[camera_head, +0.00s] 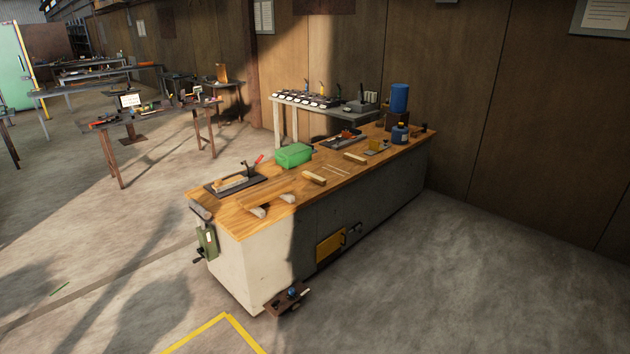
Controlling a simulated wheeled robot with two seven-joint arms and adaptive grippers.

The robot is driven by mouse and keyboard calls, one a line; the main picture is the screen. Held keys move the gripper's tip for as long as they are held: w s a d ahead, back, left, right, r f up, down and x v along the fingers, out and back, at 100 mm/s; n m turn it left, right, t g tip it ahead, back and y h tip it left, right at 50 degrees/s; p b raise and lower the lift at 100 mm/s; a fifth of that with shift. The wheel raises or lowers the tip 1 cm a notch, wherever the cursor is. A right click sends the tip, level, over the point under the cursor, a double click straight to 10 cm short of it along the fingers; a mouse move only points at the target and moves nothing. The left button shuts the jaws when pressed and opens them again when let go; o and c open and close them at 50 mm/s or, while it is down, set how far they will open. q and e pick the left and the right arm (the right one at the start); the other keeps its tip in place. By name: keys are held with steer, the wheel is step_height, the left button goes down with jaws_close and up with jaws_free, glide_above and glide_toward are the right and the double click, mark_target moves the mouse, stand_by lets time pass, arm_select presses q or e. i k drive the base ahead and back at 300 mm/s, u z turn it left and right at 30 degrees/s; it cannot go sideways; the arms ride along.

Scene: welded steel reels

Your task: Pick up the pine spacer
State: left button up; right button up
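No gripper of mine is in view. Small pale wooden blocks lie on the long wooden-topped workbench (228,217). One wooden block (314,178) is near the front edge at mid-bench, and a similar wooden block (355,158) lies farther along to the right. Another pale wooden piece (230,183) lies on a dark tray (210,190) at the left end. These are small in the view, and I cannot tell which is the pine spacer.
A green box (294,154) stands mid-bench. Two pale rounded pieces (258,212) sit near the front edge. A blue container (399,98) and a blue bottle (400,134) stand at the far end. A green vise (208,240) hangs at the left end. The floor at right is clear.

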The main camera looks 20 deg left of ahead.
mark_target(310, 176)
steer(key=u, duration=0.2)
steer(key=i, duration=1.9)
steer(key=u, duration=0.95)
steer(key=i, duration=1.75)
steer(key=u, duration=0.55)
